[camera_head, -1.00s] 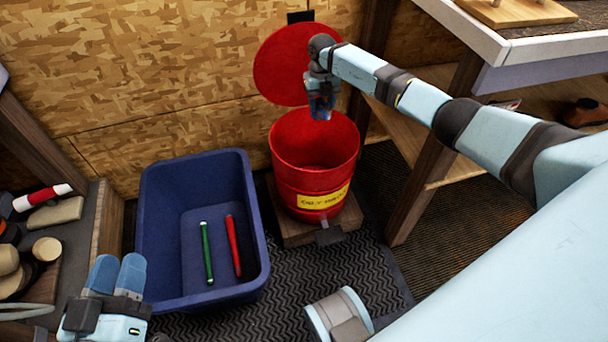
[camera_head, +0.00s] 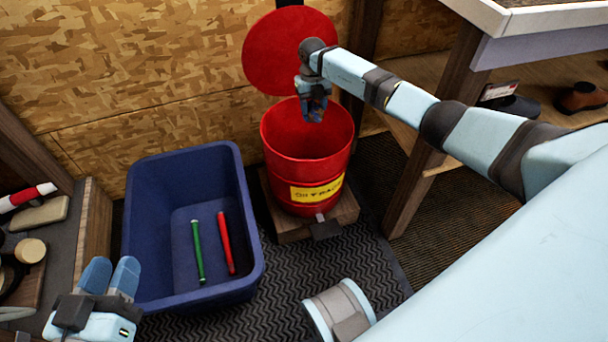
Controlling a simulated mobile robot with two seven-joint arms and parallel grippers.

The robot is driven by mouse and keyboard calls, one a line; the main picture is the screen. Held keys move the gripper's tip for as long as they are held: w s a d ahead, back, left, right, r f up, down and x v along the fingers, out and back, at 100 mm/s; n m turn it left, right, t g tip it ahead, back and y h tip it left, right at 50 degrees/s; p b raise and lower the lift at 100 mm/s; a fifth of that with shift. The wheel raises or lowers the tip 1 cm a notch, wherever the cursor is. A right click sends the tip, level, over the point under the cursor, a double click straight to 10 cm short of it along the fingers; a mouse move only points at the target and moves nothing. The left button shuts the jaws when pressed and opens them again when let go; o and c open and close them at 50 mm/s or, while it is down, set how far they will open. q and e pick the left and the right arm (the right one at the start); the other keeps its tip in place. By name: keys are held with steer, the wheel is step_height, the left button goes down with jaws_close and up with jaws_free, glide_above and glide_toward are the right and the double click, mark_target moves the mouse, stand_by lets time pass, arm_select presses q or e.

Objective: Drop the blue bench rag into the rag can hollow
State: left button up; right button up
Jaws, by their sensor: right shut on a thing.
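The rag can is a red drum (camera_head: 290,170) with a yellow label, standing open on a wooden block. Its round red lid (camera_head: 277,55) stands raised behind it against the wall. My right gripper (camera_head: 313,115) points down over the can's opening, near its back rim. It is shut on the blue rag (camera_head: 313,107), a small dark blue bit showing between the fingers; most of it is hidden. My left gripper (camera_head: 112,270) is at the lower left, beside the blue bin, its two blue fingers apart with nothing seen between them.
A blue bin (camera_head: 140,220) left of the can holds a green grip (camera_head: 198,250) and a red grip (camera_head: 226,243). A wooden shelf (camera_head: 95,225) with tools stands at the left. A workbench (camera_head: 500,25) is at the upper right. Dark matting (camera_head: 330,250) covers the floor.

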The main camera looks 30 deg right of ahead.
steer(key=o, duration=1)
steer(key=shift+o, duration=0.2)
steer(key=shift+r, duration=0.35)
steer(key=r, duration=0.1)
steer(key=r+p, duration=0.1)
steer(key=r, duration=0.1)
steer(key=r+p, duration=0.1)
steer(key=r, duration=0.1)
steer(key=shift+w+d, duration=0.1)
steer(key=shift+w, duration=0.25)
arm_select(q)
steer(key=shift+n+t, duration=0.7)
steer(key=shift+t, duration=0.1)
steer(key=r+p, duration=0.2)
steer(key=r, duration=0.1)
steer(key=r+p, duration=0.1)
steer(key=r, duration=0.1)
steer(key=shift+s+r, duration=0.2)
steer(key=shift+s, duration=0.15)
arm_select(e)
step_height(320, 180, up, 8)
steer(key=shift+w, duration=0.45)
steer(key=shift+d, duration=0.1)
